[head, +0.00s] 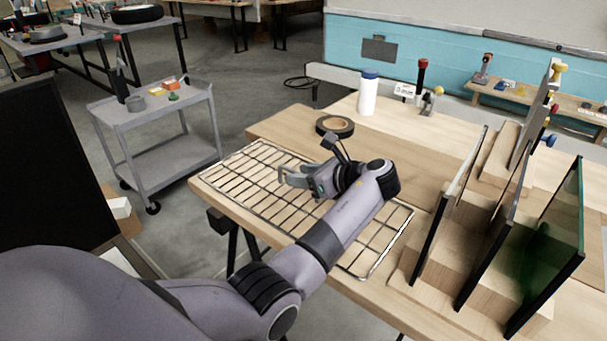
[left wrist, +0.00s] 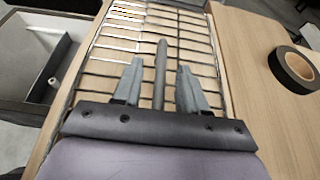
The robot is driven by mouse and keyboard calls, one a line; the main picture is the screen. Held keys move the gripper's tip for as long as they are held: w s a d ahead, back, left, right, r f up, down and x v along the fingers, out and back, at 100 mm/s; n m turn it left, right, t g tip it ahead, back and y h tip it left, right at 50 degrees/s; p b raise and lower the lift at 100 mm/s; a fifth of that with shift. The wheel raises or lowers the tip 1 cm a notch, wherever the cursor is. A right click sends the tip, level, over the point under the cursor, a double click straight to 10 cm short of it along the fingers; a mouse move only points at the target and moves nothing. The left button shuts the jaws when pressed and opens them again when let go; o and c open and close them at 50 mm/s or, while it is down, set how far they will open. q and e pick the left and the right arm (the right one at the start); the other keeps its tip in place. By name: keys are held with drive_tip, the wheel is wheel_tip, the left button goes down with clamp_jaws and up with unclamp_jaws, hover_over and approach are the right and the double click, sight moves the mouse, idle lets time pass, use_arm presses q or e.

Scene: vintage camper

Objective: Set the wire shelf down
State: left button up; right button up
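The wire shelf (head: 245,180) is a flat metal grid. It appears to lie flat along the front edge of the wooden table, and it also shows in the left wrist view (left wrist: 185,45). My left gripper (head: 284,177) is over the middle of the shelf, and my forearm hides part of the grid. In the left wrist view its two fingers (left wrist: 158,75) are apart, with a dark grey bar between them. I cannot tell whether the fingers touch the wires. My right gripper is not in view.
A roll of tape (head: 335,126) lies just behind the shelf. A white bottle (head: 367,95) stands farther back. Upright dark-framed panels in wooden blocks (head: 480,270) stand close to the shelf's right end. A grey cart (head: 155,125) stands left of the table.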

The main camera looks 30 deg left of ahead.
use_arm(q)
drive_tip(key=shift+d+r, duration=0.2)
drive_tip(key=v, duration=0.7)
drive_tip(key=shift+s, duration=0.1)
idle(0.4)
